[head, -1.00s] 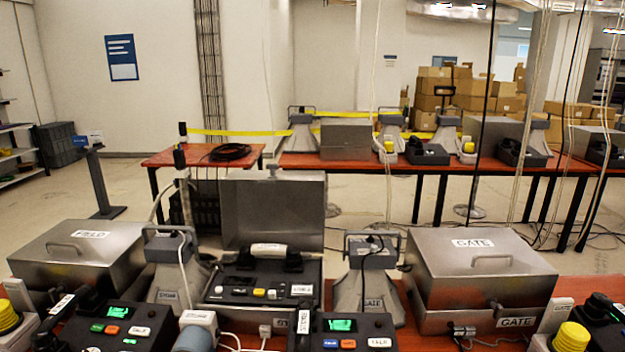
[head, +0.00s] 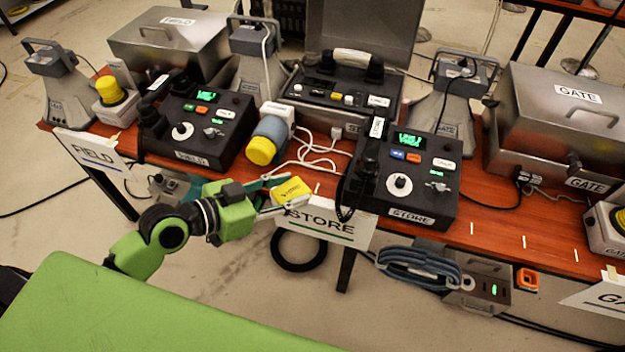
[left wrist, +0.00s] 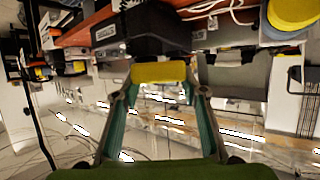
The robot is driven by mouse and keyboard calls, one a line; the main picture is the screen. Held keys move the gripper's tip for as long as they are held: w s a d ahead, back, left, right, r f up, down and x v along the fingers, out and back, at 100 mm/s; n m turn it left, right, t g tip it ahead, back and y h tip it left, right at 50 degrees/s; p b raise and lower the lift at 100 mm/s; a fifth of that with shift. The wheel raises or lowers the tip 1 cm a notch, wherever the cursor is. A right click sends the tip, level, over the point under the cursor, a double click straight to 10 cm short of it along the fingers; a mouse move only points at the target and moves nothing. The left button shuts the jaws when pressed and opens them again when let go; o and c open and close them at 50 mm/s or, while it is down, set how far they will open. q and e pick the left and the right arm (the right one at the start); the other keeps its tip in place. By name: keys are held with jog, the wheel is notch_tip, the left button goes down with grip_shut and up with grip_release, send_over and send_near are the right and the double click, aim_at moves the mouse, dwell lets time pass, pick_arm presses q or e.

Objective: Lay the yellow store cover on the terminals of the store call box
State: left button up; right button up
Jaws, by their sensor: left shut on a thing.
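My left gripper (head: 286,193) is shut on the small yellow store cover (head: 291,188), held at the table's front edge above the STORE sign (head: 322,224). In the left wrist view the cover (left wrist: 158,72) sits between the fingertips. The open metal store case (head: 340,112) stands behind, its lid raised, with a handset and buttons inside. The black STORE desk unit (head: 425,190), with a green display and corded handset, stands right of the cover. I cannot make out the terminals. My right gripper is not in view.
A yellow-capped grey-blue cylinder (head: 268,138) and white cables (head: 312,150) lie behind the cover. The FIELD unit (head: 200,125) stands to the left, the GATE case (head: 555,120) to the right. Grey horns stand between the cases. The red table (head: 500,240) has bare room at front right.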

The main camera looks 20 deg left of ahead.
pick_arm(q)
jog(key=shift+n+t+y, duration=0.5)
jog(key=shift+n+y, duration=0.2)
jog(key=d, duration=0.1)
jog(key=w+d+f, duration=0.1)
jog(key=d+f, duration=0.1)
jog(key=shift+w+d, duration=0.15)
jog(key=shift+w, duration=0.2)
jog(key=shift+n+t+y, duration=0.3)
jog(key=shift+n+y, duration=0.3)
jog(key=d, duration=0.1)
jog(key=w+d, duration=0.1)
jog(key=d, duration=0.1)
jog(key=d+r, duration=0.1)
jog(key=d, duration=0.1)
jog(key=shift+w, duration=0.3)
jog(key=shift+f, duration=0.1)
